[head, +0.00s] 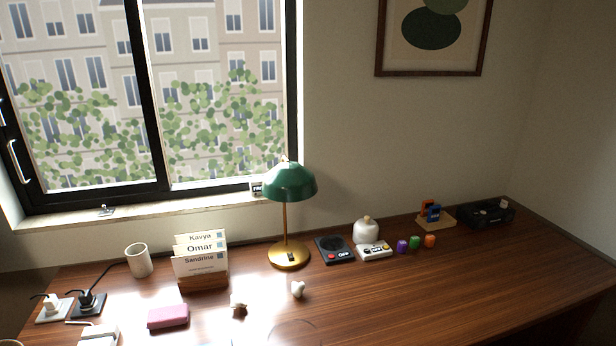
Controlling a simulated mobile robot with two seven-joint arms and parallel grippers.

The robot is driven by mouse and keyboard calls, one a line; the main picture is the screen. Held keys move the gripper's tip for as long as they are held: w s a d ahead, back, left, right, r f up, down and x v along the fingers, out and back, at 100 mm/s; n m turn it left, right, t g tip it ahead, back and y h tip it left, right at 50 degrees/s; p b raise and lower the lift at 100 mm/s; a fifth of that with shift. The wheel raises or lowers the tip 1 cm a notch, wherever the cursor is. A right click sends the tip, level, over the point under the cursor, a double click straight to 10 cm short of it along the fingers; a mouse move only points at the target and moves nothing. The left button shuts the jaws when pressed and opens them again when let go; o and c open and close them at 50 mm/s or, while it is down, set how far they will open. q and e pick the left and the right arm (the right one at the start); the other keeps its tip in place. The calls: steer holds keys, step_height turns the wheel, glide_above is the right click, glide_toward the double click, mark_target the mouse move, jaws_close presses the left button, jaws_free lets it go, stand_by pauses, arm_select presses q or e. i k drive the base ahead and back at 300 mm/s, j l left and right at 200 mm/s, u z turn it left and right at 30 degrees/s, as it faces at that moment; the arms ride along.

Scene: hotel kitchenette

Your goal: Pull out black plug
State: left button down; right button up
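The black plug (86,297) stands upright at the far left of the desk, seated in a black socket plate (98,305). A dark cord runs from it up and to the right, towards the white mug. A white plug (52,301) stands in a white socket plate (47,315) just to its left. Neither of my grippers shows in the head view.
A white block (98,336) lies in front of the sockets, cut off by the frame. A pink case (168,316), card holder (203,282), mug (138,260) and green lamp (289,184) stand to the right. The desk's front right (440,290) is clear.

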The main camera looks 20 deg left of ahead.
mark_target(86, 299)
steer(key=u, duration=2.1)
steer(key=k+l+u, duration=0.1)
steer(key=u, duration=0.6)
steer(key=l, duration=0.1)
